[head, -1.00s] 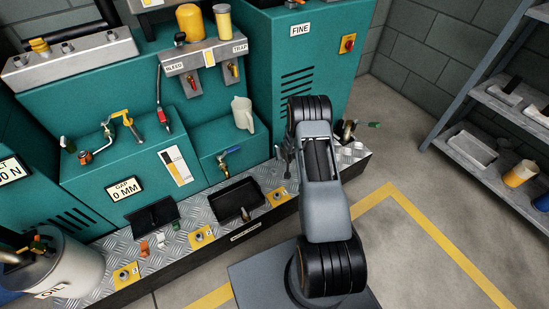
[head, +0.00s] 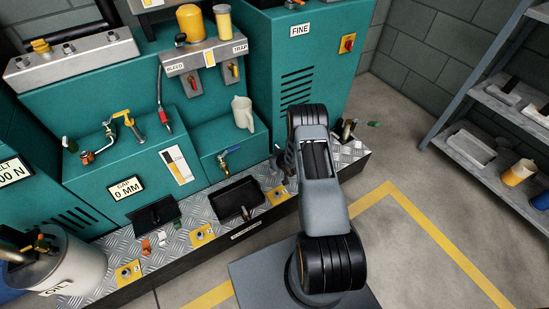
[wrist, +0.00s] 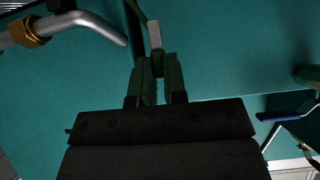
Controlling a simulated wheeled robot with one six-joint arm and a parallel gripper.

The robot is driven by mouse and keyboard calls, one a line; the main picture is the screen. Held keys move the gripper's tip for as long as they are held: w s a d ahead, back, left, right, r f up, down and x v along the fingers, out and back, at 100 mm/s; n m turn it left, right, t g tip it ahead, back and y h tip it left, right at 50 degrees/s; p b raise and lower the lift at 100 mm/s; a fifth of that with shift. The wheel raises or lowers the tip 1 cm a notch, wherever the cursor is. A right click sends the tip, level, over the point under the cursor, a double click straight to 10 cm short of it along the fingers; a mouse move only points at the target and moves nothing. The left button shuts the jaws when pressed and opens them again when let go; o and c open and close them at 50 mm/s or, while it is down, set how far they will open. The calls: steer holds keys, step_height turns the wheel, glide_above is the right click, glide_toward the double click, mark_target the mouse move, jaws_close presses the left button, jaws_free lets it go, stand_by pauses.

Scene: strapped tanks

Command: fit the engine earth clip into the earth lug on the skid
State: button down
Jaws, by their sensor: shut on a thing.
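My gripper (wrist: 154,78) is shut on a small grey piece (wrist: 154,35) with a dark green cable, which I take to be the engine earth clip. Its tip points up in the wrist view, in front of a teal panel. In the head view the gripper is mostly hidden behind my arm, low by the teal cabinet at the skid's right part. Yellow plates with round metal fittings sit along the skid deck: one at left (head: 128,273), one at middle (head: 203,235), one at right (head: 278,196). I cannot tell which, if any, is the earth lug.
A bent grey pipe with a brass nut (wrist: 28,32) is close at upper left in the wrist view. A blue-handled valve (head: 229,152) is on the teal block. Black trays (head: 238,198) stand on the skid deck. Open floor (head: 405,255) lies at right, before shelves (head: 480,150).

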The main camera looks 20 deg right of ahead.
steer(key=shift+f+b, duration=2.75)
steer(key=shift+f, duration=0.15)
steer(key=shift+f+b, duration=1.65)
steer(key=shift+b, duration=0.3)
steer(key=c, duration=1.1)
jaws_free()
steer(key=p+v, duration=0.5)
steer(key=v, duration=0.9)
